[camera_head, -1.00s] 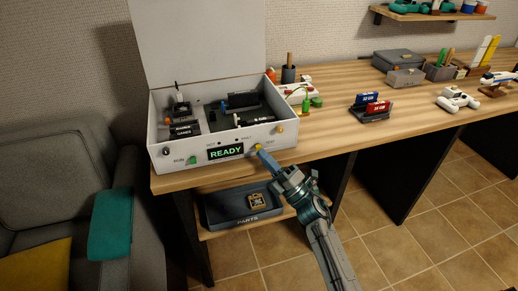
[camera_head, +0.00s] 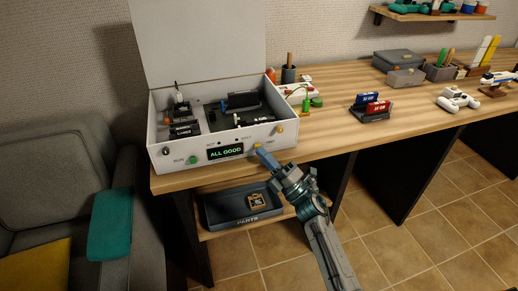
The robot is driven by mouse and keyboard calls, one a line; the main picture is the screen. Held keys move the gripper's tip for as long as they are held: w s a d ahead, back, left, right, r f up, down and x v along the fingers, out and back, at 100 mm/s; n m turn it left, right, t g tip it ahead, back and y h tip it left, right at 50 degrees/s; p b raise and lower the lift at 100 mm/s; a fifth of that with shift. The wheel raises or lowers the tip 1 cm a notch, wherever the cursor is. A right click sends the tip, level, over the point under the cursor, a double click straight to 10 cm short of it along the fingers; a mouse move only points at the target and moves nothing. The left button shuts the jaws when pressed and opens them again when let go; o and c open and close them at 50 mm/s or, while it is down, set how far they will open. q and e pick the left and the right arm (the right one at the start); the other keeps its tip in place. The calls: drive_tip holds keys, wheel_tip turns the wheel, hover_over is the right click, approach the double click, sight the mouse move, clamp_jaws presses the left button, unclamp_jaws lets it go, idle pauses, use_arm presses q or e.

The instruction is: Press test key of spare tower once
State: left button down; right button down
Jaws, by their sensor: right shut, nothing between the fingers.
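The spare tower (camera_head: 166,160) is a white open box on the desk with its lid raised at the back. Its front display (camera_head: 225,152) reads "ALL GOOD" in green. A green key (camera_head: 193,160) marked RUN sits left of the display. A yellow key (camera_head: 257,147) sits right of it, partly behind my right gripper. My right gripper (camera_head: 262,152) is shut and empty, its blue fingertips just in front of the yellow key; I cannot tell whether they touch it. My left gripper is not in view.
A red and a blue cartridge stand in a dark holder (camera_head: 372,113) on the desk. A white game controller (camera_head: 458,99) lies farther right. A dark PARTS tray (camera_head: 213,213) sits on the shelf below. The desk's middle front is clear.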

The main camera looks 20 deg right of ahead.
drive_tip(key=shift+s, duration=0.85)
drive_tip(key=s+p, duration=0.1)
drive_tip(key=s, duration=0.4)
drive_tip(key=shift+d, duration=0.1)
idle(0.7)
